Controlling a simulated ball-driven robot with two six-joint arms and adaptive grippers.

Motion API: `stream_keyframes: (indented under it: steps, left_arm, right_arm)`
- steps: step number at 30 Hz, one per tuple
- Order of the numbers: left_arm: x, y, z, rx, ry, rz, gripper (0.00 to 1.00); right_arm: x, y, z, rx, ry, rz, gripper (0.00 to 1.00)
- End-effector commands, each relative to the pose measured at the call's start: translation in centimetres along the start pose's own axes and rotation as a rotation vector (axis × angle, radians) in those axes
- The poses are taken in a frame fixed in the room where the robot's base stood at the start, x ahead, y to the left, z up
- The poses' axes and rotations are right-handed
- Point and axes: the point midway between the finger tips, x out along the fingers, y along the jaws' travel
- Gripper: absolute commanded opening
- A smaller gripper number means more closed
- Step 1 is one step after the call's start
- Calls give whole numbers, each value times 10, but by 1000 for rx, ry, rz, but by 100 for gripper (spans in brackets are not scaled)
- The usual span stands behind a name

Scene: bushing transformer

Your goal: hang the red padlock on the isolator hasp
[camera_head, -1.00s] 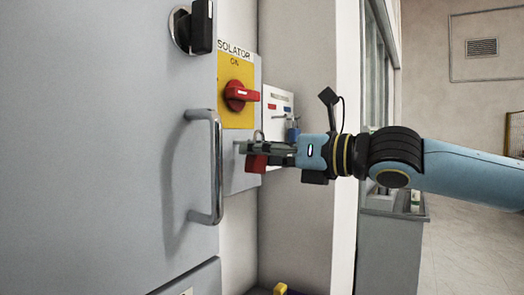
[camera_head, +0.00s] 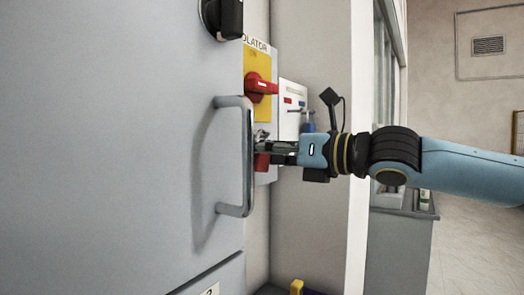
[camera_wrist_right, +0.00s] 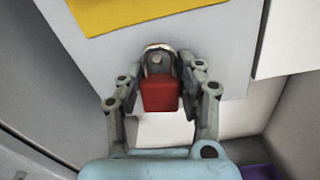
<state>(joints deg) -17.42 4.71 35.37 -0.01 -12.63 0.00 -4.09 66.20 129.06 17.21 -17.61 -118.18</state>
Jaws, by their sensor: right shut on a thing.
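The red padlock (camera_wrist_right: 160,96) is between the fingertips of my right gripper (camera_wrist_right: 160,82) in the right wrist view, its shackle (camera_wrist_right: 158,48) pointing up at the grey panel. A small round metal part shows inside the shackle; I cannot tell whether the shackle is through the hasp. In the head view my right gripper (camera_head: 262,148) is shut on the padlock (camera_head: 262,161), just below the isolator's red handle (camera_head: 261,87) and partly behind the door handle. The hasp itself is not clearly visible. My left gripper is not in view.
A metal door handle (camera_head: 247,160) stands out from the grey cabinet door (camera_head: 120,150), close left of my right gripper. A white board (camera_head: 293,105) with coloured tags and a blue padlock (camera_head: 308,122) is behind the gripper. A yellow object (camera_head: 296,287) sits low down.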

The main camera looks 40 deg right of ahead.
Motion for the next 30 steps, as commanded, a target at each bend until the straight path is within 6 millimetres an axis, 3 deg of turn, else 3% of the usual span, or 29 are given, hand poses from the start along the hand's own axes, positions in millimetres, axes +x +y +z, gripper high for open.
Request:
stream_keyframes:
  steps: [11,12,17,30]
  left_arm:
    - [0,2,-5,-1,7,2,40]
    - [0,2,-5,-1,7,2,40]
    - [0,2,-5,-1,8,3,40]
    - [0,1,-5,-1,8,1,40]
  right_arm:
    - [0,0,0,0,0,0,2]
    - [0,0,0,0,0,0,42]
    - [0,0,0,0,0,0,62]
    - [0,0,0,0,0,0,64]
